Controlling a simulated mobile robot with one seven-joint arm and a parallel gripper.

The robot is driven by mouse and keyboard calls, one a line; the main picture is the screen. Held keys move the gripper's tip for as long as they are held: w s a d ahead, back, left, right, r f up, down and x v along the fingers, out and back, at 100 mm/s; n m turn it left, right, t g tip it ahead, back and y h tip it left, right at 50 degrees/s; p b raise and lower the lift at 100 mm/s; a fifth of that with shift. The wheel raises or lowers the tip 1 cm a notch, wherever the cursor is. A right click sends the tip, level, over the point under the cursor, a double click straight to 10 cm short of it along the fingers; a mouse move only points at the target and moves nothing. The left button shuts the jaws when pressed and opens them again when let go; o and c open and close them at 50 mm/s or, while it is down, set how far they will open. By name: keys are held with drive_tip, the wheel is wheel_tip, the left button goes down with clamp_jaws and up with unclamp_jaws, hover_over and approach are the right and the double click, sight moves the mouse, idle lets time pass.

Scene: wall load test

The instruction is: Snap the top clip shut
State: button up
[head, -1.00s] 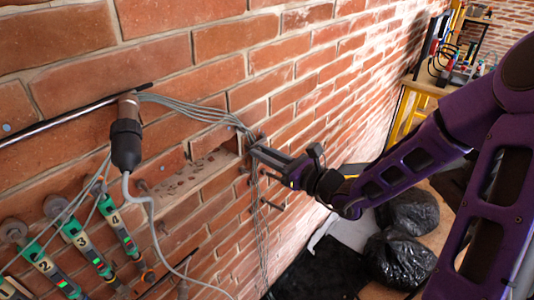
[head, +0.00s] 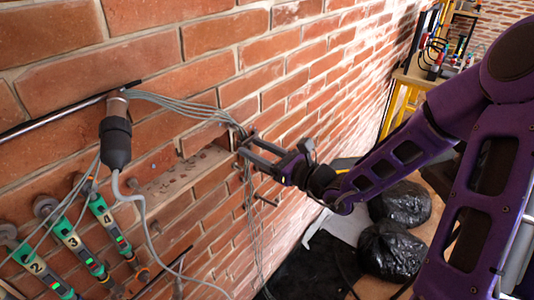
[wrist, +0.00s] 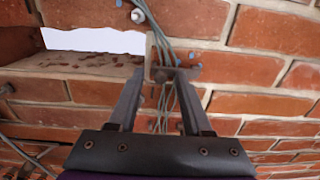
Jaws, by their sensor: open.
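The top clip (wrist: 172,74) looks like a small grey-brown bracket on the brick wall, at the right edge of a recess. Grey cables (wrist: 168,105) run down through or behind it; I cannot tell how far its latch is closed. My gripper (wrist: 158,82) is open, with one finger on each side of the clip and cables in the wrist view. Whether a finger touches the clip is unclear. In the head view my gripper (head: 243,145) is at the wall beside the recess, and the clip is mostly hidden by the fingers.
A black connector (head: 116,143) hangs left of the recess (head: 190,165). Numbered green tools (head: 75,243) are at lower left. Pegs stick out of the wall below my gripper. Black bags (head: 395,245) lie on the floor; a workbench (head: 425,75) stands at the back right.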

drive_tip(key=p+v, duration=0.6)
drive_tip(key=v, duration=1.1)
drive_tip(key=shift+d, duration=0.1)
